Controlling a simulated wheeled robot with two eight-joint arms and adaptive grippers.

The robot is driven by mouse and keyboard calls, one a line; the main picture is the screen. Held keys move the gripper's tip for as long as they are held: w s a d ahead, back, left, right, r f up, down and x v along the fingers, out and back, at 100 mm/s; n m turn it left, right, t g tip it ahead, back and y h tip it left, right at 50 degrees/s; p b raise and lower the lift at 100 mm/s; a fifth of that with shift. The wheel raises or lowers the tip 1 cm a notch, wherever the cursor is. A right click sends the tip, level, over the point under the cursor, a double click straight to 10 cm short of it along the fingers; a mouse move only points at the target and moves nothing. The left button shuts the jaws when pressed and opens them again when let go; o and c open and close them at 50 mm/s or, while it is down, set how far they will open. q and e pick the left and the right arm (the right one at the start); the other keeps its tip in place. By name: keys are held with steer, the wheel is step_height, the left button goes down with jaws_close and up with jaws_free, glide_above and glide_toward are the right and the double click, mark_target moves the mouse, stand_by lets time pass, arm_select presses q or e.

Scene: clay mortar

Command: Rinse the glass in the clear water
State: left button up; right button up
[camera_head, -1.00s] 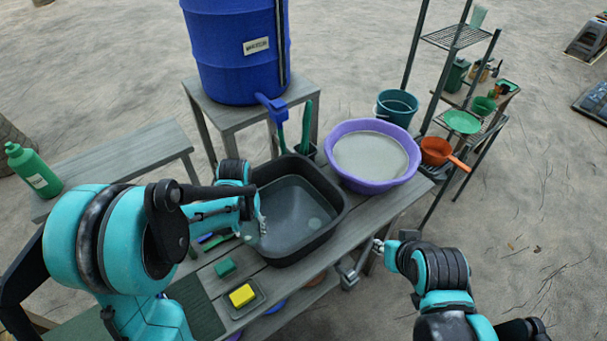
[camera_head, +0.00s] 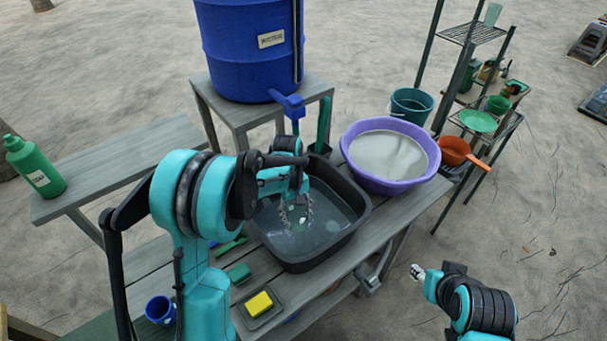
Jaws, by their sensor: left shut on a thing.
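The black basin (camera_head: 366,203) stands on the wooden bench and holds clear water. My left gripper (camera_head: 297,213) reaches down into this basin, its fingers around a pale, see-through thing that looks like the glass (camera_head: 303,218). The glass is hard to make out against the water, and I cannot tell how deep it sits. A purple basin (camera_head: 430,148) with cloudy grey water stands to the right. My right gripper (camera_head: 417,272) is off to the right of the bench, away from both basins; its fingers are too small to read.
A blue barrel (camera_head: 247,60) with a blue tap (camera_head: 290,104) stands behind the black basin. A yellow sponge (camera_head: 259,303) and a blue mug (camera_head: 160,310) are at the front. A green bottle (camera_head: 36,167) stands left. A shelf rack with an orange pan (camera_head: 455,151) is at the right.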

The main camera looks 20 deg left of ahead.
arm_select(q)
steer(key=w+r+n+t+h+p, duration=0.4)
steer(key=w+r+n, duration=0.4)
steer(key=n, duration=0.8)
steer(key=shift+m, duration=0.3)
steer(key=f+b, duration=0.4)
steer(key=f, duration=0.2)
steer(key=f+b, duration=0.4)
steer(key=f, duration=0.3)
steer(key=w+f+b, duration=0.1)
steer(key=f+b, duration=0.2)
steer(key=f, duration=0.3)
steer(key=shift+a+f+b, duration=0.25)
steer(key=shift+a+b, duration=0.1)
steer(key=shift+b, duration=0.05)
steer(key=shift+f, duration=0.2)
steer(key=shift+f+b, duration=0.4)
steer(key=shift+b, duration=0.2)
steer(key=shift+r, duration=0.15)
